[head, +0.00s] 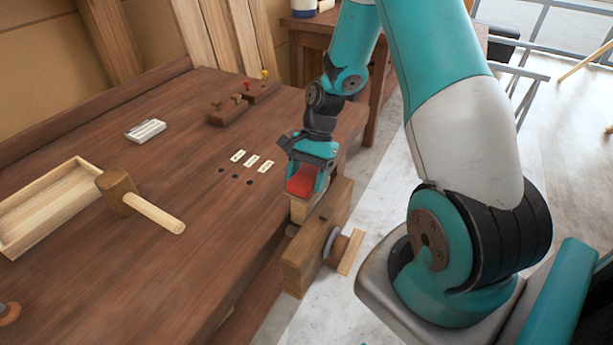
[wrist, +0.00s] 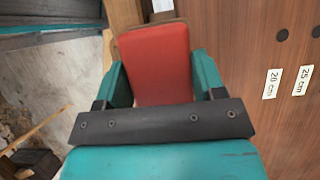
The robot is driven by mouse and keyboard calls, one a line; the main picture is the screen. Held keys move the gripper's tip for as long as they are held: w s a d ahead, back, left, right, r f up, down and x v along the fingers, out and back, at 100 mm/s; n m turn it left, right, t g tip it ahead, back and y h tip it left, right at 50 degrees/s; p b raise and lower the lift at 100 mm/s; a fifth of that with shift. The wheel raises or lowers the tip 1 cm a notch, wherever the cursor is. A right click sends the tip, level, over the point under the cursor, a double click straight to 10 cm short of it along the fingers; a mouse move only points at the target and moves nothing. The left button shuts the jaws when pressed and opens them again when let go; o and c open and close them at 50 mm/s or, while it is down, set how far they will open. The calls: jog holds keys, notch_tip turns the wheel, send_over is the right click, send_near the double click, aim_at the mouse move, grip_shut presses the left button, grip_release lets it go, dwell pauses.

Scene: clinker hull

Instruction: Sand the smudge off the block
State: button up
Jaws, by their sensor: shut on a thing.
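My gripper (head: 308,176) is shut on a red sanding block (head: 300,181). The red block also shows in the wrist view (wrist: 158,62), between the two teal fingers. Below it, a pale wooden block (head: 299,211) is clamped in the wooden vise (head: 322,240) at the bench's edge. The red block sits at or just above the top of the pale block; I cannot tell whether they touch. The smudge is not visible; the red block and gripper cover much of the pale block's top.
A mallet (head: 120,192) and a pale wooden tray (head: 60,205) lie on the bench (head: 170,270) to the left. Label cards (head: 252,161) lie beside dark holes left of my gripper. The bench's front left is mostly clear.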

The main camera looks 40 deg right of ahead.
jog(key=shift+a+f+b, duration=0.1)
jog(key=shift+f+b, duration=0.45)
jog(key=shift+f, duration=0.45)
jog(key=shift+w+d+r, duration=0.1)
jog(key=shift+w+d, duration=0.15)
jog(key=shift+d, duration=0.4)
jog(key=shift+w+d+p, duration=0.3)
jog(key=shift+d+p, duration=0.15)
jog(key=shift+d, duration=0.4)
jog(key=shift+c, duration=1.4)
jog(key=shift+w+d, duration=0.15)
jog(key=shift+d, duration=0.35)
jog(key=shift+p, duration=0.3)
jog(key=shift+r, duration=0.1)
jog(key=shift+s+a+p, duration=0.15)
jog(key=shift+s+a, duration=0.1)
jog(key=shift+a, duration=0.4)
jog(key=shift+s+a+p, duration=0.2)
jog(key=shift+s+a, duration=0.1)
jog(key=shift+a, duration=0.4)
jog(key=shift+s+a+p, duration=0.15)
jog(key=shift+s+a, duration=0.1)
jog(key=shift+a, duration=0.4)
